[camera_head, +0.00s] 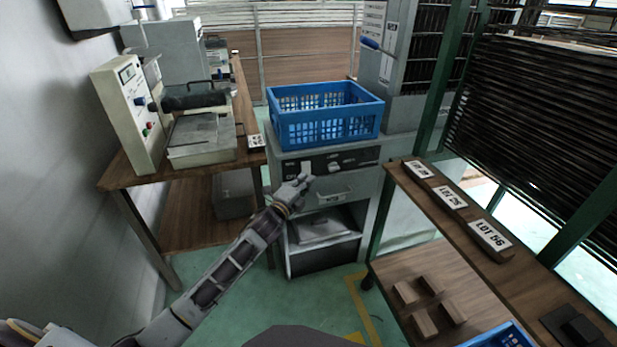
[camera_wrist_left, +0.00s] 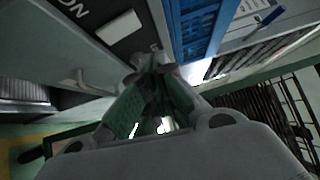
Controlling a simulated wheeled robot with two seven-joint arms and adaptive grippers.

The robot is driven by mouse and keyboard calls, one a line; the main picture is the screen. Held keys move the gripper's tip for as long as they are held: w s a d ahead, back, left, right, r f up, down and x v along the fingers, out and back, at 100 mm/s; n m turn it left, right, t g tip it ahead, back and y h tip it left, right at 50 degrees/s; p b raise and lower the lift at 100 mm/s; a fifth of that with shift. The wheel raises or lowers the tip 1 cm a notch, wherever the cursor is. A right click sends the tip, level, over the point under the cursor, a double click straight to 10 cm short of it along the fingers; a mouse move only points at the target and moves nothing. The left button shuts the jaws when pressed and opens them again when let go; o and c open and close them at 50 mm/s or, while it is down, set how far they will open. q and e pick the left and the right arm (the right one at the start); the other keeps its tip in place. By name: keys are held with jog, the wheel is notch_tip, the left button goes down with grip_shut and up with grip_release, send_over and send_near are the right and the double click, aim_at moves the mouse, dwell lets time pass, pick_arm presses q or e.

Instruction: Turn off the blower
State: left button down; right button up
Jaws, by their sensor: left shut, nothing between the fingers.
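A grey cabinet (camera_head: 375,185) stands in the middle with a black control panel (camera_head: 352,158) across its upper front. The panel carries a pale switch (camera_head: 306,168) at left and another pale control (camera_head: 334,167) further right. My left gripper (camera_head: 304,181) is shut and empty, close to the panel's left part. In the left wrist view the gripper's fingertips (camera_wrist_left: 155,64) are near the black panel, where the letters "ON" and a white switch plate (camera_wrist_left: 118,27) show. I cannot tell whether the fingers touch it. My right gripper is out of view.
A blue crate (camera_head: 325,128) sits on the cabinet. A blue-handled lever (camera_head: 371,44) is on the tall grey unit behind. A wooden bench (camera_head: 150,175) with instruments stands left; a wooden shelf (camera_head: 455,215) with lot labels stands right. Green floor (camera_head: 225,320) is open in front.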

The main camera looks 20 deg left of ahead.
pick_arm(q)
jog(key=shift+r+p+v, duration=0.2)
jog(key=shift+v, duration=1.05)
jog(key=shift+r+p+v, duration=0.2)
jog(key=shift+v, duration=1.05)
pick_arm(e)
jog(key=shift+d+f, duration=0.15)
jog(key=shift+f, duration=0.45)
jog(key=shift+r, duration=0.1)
